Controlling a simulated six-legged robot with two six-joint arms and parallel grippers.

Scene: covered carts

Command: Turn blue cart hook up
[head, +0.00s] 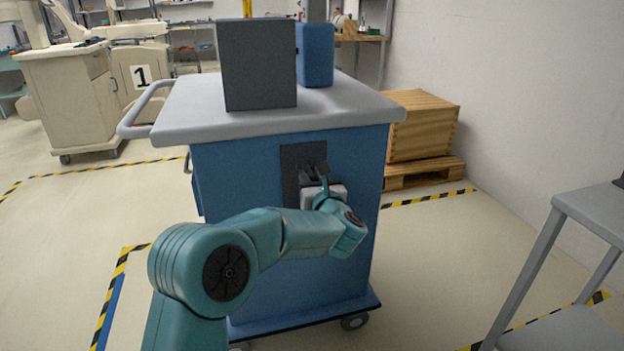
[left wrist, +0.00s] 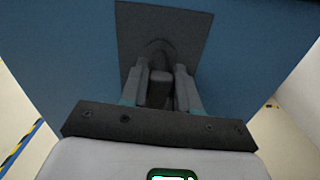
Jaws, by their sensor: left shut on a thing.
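The blue cart (head: 225,170) stands in front of me with a grey top and a dark plate (head: 290,160) on its near side. The cart's dark hook (left wrist: 160,88) sits on that plate, which also shows in the left wrist view (left wrist: 195,30). My left gripper (head: 315,178) is at the plate, and its two fingers close on the hook from both sides. The fingers and wrist hide much of the hook in the head view, and I cannot tell which way it points. My right gripper is not in view.
A dark box (head: 257,65) and a blue box (head: 316,55) stand on the cart top. A wooden crate (head: 422,127) on a pallet is behind right. A grey stand (head: 580,210) is at right. A beige cart (head: 75,95) marked 1 is at far left.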

